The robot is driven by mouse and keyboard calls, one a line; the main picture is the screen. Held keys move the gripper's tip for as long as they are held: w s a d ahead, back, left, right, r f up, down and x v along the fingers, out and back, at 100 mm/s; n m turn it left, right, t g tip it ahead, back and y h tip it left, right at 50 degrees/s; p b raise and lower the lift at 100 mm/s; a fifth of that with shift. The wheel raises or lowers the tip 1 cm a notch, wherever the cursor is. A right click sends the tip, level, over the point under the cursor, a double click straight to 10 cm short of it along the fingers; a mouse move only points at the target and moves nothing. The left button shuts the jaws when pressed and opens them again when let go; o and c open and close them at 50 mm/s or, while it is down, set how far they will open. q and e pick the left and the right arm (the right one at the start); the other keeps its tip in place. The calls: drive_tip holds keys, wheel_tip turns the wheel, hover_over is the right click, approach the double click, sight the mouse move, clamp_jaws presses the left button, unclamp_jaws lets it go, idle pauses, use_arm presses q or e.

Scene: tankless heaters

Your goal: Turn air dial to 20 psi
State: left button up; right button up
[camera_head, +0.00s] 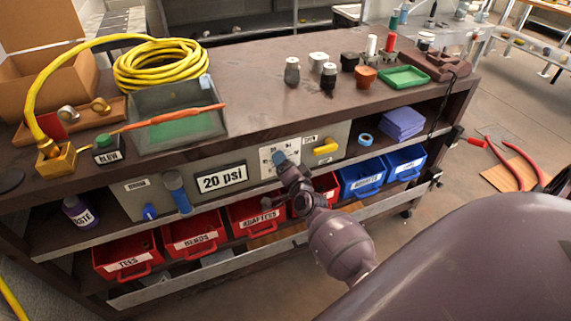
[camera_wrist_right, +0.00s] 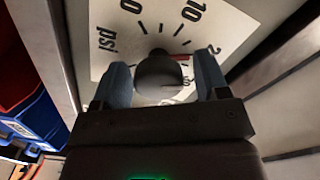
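The air dial (camera_wrist_right: 160,72) is a dark round knob on a white scale plate (camera_wrist_right: 235,30) with tick marks, "psi", "0", "10" and a partly cut-off "2". A short red mark on the knob points to the right in the right wrist view, towards the side of that cut-off number. My right gripper (camera_wrist_right: 162,80) has its two blue fingers on either side of the knob, spread apart, with thin gaps seeming to show. In the head view, my right gripper (camera_head: 284,165) is at the plate and hides most of the dial. My left gripper is out of view.
The dial's grey panel (camera_head: 240,160) also carries a "20 psi" label (camera_head: 222,179), blue handles and a yellow handle (camera_head: 326,146). Red bins (camera_head: 195,232) and blue bins (camera_head: 362,178) sit below. A yellow hose (camera_head: 160,62) lies on the bench top (camera_head: 250,85).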

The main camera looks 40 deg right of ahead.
drive_tip(key=p+v, duration=0.1)
drive_tip(key=v, duration=0.9)
drive_tip(key=shift+s, duration=0.4)
drive_tip(key=shift+a, duration=0.1)
idle(0.3)
drive_tip(key=s+a+n+g+y, duration=0.35)
drive_tip(key=a+n, duration=0.35)
drive_tip(key=n, duration=0.4)
drive_tip(key=s+f+n+g, duration=0.1)
drive_tip(key=s+f+n, duration=0.1)
drive_tip(key=s, duration=0.6)
drive_tip(key=s+a+f+n+g, duration=0.1)
drive_tip(key=s+f+n+g, duration=0.1)
drive_tip(key=s, duration=0.6)
drive_tip(key=shift+a+f+y, duration=0.25)
drive_tip(key=shift+f+y, duration=0.2)
drive_tip(key=shift+f, duration=0.45)
drive_tip(key=shift+s, duration=0.1)
